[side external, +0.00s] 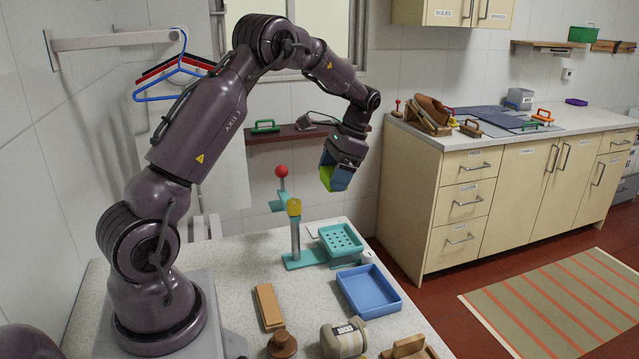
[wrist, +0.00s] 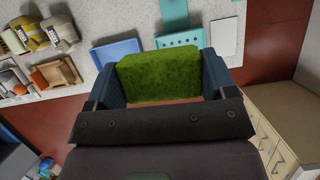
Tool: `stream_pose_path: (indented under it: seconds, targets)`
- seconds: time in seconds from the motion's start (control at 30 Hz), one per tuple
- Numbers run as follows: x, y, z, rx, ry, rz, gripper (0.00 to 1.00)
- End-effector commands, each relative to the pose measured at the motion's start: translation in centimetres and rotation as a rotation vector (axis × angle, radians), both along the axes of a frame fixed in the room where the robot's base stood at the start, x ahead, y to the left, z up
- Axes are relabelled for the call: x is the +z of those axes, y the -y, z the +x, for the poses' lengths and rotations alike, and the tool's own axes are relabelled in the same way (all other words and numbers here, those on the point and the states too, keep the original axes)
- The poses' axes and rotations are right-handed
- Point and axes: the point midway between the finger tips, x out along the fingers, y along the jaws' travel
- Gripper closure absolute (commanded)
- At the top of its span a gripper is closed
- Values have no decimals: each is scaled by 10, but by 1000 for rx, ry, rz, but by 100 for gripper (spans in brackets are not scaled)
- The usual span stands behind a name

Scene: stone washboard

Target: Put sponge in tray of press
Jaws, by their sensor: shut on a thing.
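My gripper (side external: 338,168) is shut on a green and yellow sponge (side external: 338,181) and holds it in the air. In the wrist view the green face of the sponge (wrist: 157,76) sits between the two blue fingers. The teal press (side external: 297,243) stands on the speckled counter below, with a red ball on its lever and a yellow part on its post. The perforated teal tray of the press (side external: 341,240) is at its right side, lower than the sponge and apart from it. Part of this tray shows beyond the sponge in the wrist view (wrist: 182,40).
A blue tray (side external: 369,291) lies in front of the press. A wooden block (side external: 269,307), a brown knob-shaped piece (side external: 282,345) and a labelled container (side external: 344,338) are nearer. A wall shelf (side external: 285,134) is behind my gripper. A drawer cabinet (side external: 470,200) stands to the right.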

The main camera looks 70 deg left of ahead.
Motion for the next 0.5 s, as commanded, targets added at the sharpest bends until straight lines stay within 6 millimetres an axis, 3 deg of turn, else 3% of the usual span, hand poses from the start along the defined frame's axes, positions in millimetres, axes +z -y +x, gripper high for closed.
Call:
stream_pose_path:
  seconds: [0.3, 0.5]
  targets:
    - [-9, -30, 34, -25, 1, -6, 41]
    - [-63, -29, 32, -24, -2, -8, 41]
